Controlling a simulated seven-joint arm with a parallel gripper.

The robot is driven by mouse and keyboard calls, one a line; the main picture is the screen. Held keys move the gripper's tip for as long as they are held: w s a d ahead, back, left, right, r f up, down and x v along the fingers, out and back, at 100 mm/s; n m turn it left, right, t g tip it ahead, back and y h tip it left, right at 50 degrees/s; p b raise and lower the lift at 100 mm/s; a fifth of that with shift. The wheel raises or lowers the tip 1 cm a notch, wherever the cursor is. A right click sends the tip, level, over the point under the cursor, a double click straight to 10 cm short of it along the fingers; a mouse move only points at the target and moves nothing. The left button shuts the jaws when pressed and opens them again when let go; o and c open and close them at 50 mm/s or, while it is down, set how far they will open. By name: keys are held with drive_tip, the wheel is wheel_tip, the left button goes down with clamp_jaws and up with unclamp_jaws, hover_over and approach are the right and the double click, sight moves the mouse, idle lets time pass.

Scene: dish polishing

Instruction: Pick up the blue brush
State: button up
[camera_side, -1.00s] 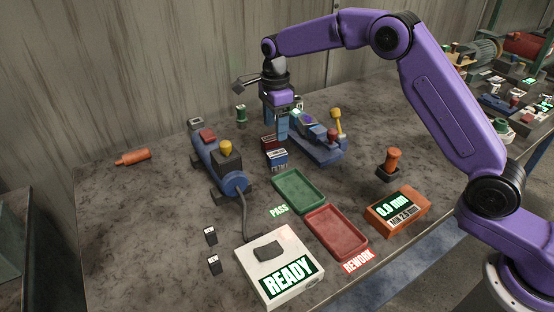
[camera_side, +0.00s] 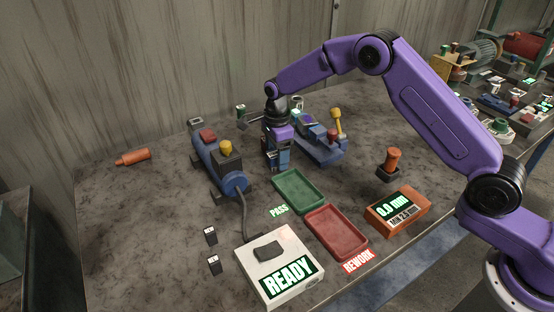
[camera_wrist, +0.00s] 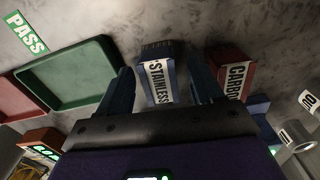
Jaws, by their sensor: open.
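The blue brush (camera_wrist: 156,62) stands between the two fingers of my gripper (camera_wrist: 161,72) in the wrist view, with a white label reading STAINLESS. Gaps show on both sides of it, so the fingers are open and not closed on it. A red block (camera_wrist: 230,67) with a label that begins CARBO is just right of the right finger. In the side view my gripper (camera_side: 276,158) is lowered at the brushes, behind the green tray, and largely hides them.
The green tray (camera_side: 274,183) marked PASS and the red tray (camera_side: 309,223) marked REWORK lie in front. A blue grinder-like machine (camera_side: 208,165) stands to the left, and a blue fixture (camera_side: 325,153) with a yellow knob is close on the right.

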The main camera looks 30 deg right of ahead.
drive_tip(key=c, duration=1.1)
drive_tip(key=shift+r, duration=0.15)
drive_tip(key=shift+r, duration=0.65)
drive_tip(key=s+d+r, duration=0.1)
drive_tip(key=s+r, duration=0.2)
drive_tip(key=s, duration=0.1)
drive_tip(key=s+d+r, duration=0.1)
drive_tip(key=s+r, duration=0.3)
drive_tip(key=s, duration=0.1)
drive_tip(key=s+d+r, duration=0.1)
drive_tip(key=s+r, duration=0.3)
drive_tip(key=shift+s+d+r, duration=0.2)
drive_tip(key=shift+s+d, duration=0.05)
drive_tip(key=shift+d, duration=0.1)
